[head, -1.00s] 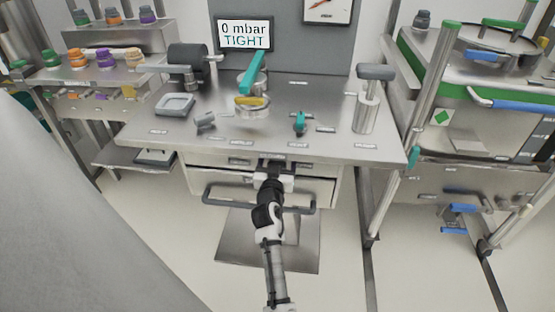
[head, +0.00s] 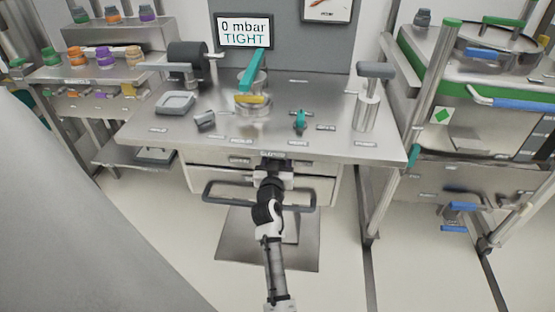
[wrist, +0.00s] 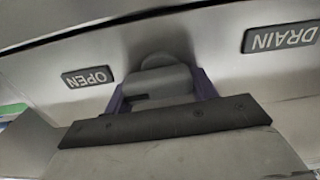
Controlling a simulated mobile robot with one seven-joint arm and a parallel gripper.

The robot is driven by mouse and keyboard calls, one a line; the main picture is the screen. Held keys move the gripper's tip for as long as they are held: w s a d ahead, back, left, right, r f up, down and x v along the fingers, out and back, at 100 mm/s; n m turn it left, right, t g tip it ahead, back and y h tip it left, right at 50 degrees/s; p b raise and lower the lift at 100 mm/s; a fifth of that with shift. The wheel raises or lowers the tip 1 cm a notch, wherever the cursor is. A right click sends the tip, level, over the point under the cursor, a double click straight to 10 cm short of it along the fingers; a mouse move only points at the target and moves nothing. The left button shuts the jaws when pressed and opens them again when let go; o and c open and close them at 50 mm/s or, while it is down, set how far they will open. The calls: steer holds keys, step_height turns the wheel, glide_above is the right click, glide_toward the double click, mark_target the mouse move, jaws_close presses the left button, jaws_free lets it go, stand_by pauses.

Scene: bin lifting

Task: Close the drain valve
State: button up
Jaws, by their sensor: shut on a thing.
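The drain valve's grey rounded handle (wrist: 165,78) shows in the wrist view on a metal front face, between an OPEN label (wrist: 88,77) and an upside-down DRAIN label (wrist: 281,37). My gripper (wrist: 160,92) is shut on this handle, with a purple finger on each side of it. In the head view my gripper (head: 272,170) is at the bench's front edge, just below a small label (head: 270,154). It hides the valve handle there, and the handle's exact angle is hard to tell.
The bench top (head: 330,145) carries a grey tray (head: 175,103), a teal lever (head: 252,70), a small teal knob (head: 300,120) and a metal cylinder (head: 367,112). A display (head: 243,32) reads 0 mbar TIGHT. A dark rail (head: 225,197) runs below the bench front.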

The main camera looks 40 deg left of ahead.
steer(key=n, duration=0.4)
steer(key=shift+s+a+n, duration=0.15)
steer(key=shift+a+n, duration=0.05)
steer(key=shift+n, duration=0.1)
steer(key=n, duration=0.4)
steer(key=shift+s+a+n+p, duration=0.1)
steer(key=shift+a+n+p, duration=0.05)
steer(key=shift+n+p, duration=0.15)
steer(key=n, duration=0.2)
steer(key=n+p, duration=0.1)
steer(key=n, duration=0.1)
steer(key=shift+s+a+f, duration=0.1)
steer(key=shift+a+f, duration=0.05)
steer(key=shift+a+f+n+p, duration=0.15)
steer(key=shift+n+p, duration=0.5)
steer(key=shift+n, duration=1.45)
steer(key=shift+s+f, duration=0.1)
steer(key=o, duration=1)
